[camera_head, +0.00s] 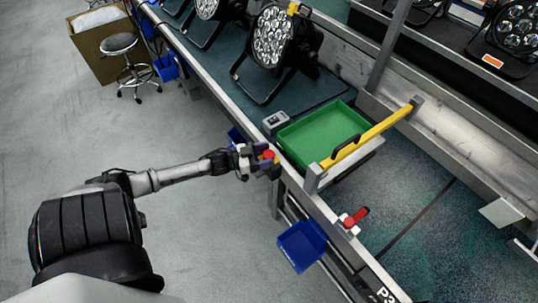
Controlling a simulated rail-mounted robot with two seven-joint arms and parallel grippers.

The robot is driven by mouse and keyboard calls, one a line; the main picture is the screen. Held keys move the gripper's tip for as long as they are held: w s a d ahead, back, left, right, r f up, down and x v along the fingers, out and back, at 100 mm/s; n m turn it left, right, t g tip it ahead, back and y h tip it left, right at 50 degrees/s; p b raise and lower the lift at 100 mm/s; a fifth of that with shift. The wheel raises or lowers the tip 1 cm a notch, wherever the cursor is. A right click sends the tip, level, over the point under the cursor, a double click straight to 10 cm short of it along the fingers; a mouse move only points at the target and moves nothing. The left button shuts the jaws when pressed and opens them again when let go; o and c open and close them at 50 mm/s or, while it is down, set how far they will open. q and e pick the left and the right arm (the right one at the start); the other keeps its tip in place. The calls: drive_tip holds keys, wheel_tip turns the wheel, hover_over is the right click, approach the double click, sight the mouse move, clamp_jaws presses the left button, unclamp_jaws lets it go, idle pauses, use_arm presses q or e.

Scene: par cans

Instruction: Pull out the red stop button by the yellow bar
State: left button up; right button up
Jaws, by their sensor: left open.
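A small red stop button (268,155) with some yellow at its base is on the front edge of the workbench, just left of the near end of the yellow bar (365,134). My left gripper (259,161) is at the red button, its arm reaching in from the left. It is open, with the button at its fingertips; whether the fingers are around or beside the button is too small to tell. My right gripper is not in view.
A green tray (305,135) lies behind the button beside the yellow bar. A grey switch box (275,121) sits on the bench edge. Another red knob (349,222) with a red handle is farther right. A blue bin (302,246) hangs below. Par cans (272,40) stand behind.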

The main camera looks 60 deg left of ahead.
use_arm(q)
drive_tip(key=shift+w+d, duration=0.15)
drive_tip(key=shift+w, duration=0.5)
drive_tip(key=shift+c, duration=0.4)
clamp_jaws()
drive_tip(key=r+p, duration=0.1)
drive_tip(key=p, duration=0.1)
drive_tip(key=shift+r+p, duration=0.3)
drive_tip(key=shift+w, duration=0.1)
